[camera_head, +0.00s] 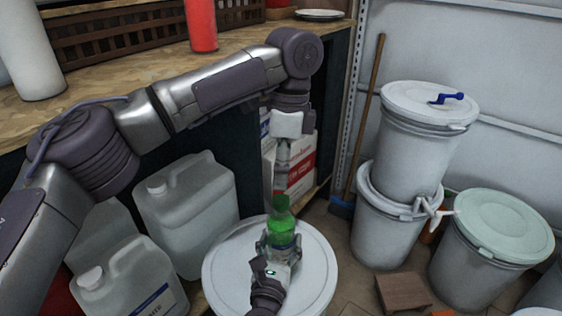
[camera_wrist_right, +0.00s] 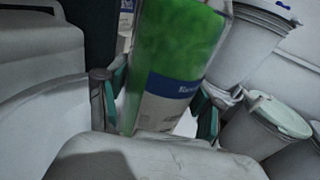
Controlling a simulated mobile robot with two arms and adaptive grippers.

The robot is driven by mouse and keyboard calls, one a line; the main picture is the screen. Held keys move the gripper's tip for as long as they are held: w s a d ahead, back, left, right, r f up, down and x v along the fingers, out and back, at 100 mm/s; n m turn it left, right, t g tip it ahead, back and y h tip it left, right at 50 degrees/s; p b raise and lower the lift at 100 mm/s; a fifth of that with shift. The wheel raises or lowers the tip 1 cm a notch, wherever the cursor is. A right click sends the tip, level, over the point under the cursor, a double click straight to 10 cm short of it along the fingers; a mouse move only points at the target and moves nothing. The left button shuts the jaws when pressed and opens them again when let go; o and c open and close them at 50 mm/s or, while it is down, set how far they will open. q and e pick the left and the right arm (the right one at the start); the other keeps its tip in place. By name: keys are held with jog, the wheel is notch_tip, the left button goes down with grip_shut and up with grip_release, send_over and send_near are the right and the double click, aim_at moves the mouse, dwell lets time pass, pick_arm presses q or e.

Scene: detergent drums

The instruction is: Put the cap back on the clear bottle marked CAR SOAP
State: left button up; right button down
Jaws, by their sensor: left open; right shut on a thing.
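A clear bottle with green liquid (camera_head: 284,228) stands upright over the white drum lid; its base is hidden. In the right wrist view the bottle (camera_wrist_right: 178,45) fills the middle, with a blue and white label whose words I cannot read. My right gripper (camera_head: 281,246) is shut around its lower body; the fingers (camera_wrist_right: 155,105) show at both sides. My left gripper (camera_head: 281,188) points down directly above the bottle's green top (camera_head: 281,203), and is open. I cannot tell whether that top is a cap or the bare neck.
The round white lid (camera_head: 225,270) lies under the bottle. White jerrycans (camera_head: 185,212) stand to the left, below a wooden worktop (camera_head: 130,75). Stacked white buckets (camera_head: 415,150) and a pale green-lidded drum (camera_head: 490,250) stand right. A broom (camera_head: 365,120) leans behind.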

aim_at(281, 199)
pick_arm(q)
jog(key=n, duration=0.5)
jog(key=shift+r, duration=0.15)
jog(key=n, duration=0.7)
jog(key=shift+r+n+t+h, duration=0.25)
jog(key=shift+n+t+h, duration=0.05)
jog(key=n, duration=0.7)
jog(key=shift+s+r, duration=0.15)
jog(key=shift+r, duration=0.1)
jog(key=n, duration=0.5)
jog(key=shift+r+n+t, duration=0.2)
jog(key=shift+n+t, duration=0.1)
jog(key=shift+f, duration=4.05)
